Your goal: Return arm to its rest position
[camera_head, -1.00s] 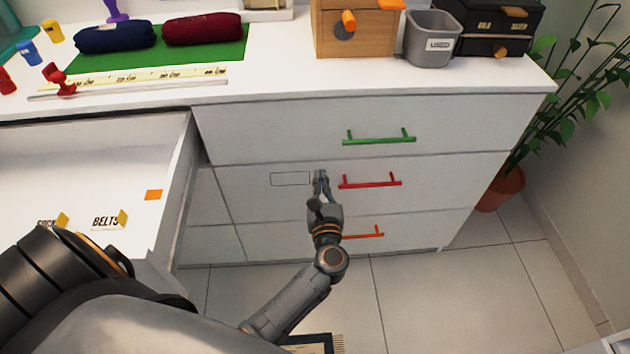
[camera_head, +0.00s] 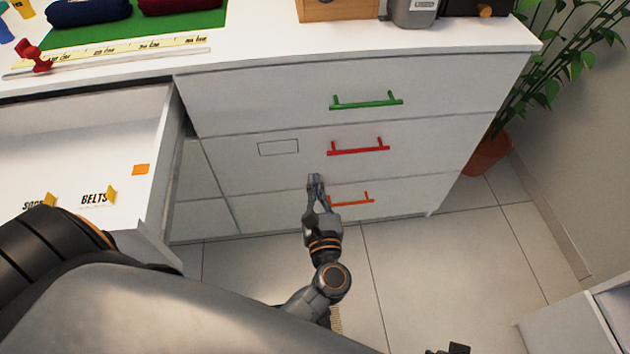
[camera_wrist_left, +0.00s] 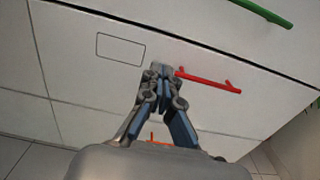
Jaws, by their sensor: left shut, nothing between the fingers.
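My left gripper (camera_head: 315,182) is grey, shut and empty. In the head view its fingertips lie over the lower drawer fronts, below and left of the red handle (camera_head: 358,147) and left of the orange handle (camera_head: 352,200). In the left wrist view the closed fingers (camera_wrist_left: 160,72) appear just left of the red handle (camera_wrist_left: 208,80); part of the orange handle is hidden behind the gripper. I cannot tell whether the tips touch the drawer front. My right gripper cannot be made out.
The white dresser (camera_head: 450,75) has a green handle (camera_head: 366,101) on its top drawer. An open drawer (camera_head: 80,150) juts out at left. A potted plant (camera_head: 487,152) stands at right. Tiled floor (camera_head: 430,280) is clear in front. A small dark shape (camera_head: 456,349) at the bottom edge is unclear.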

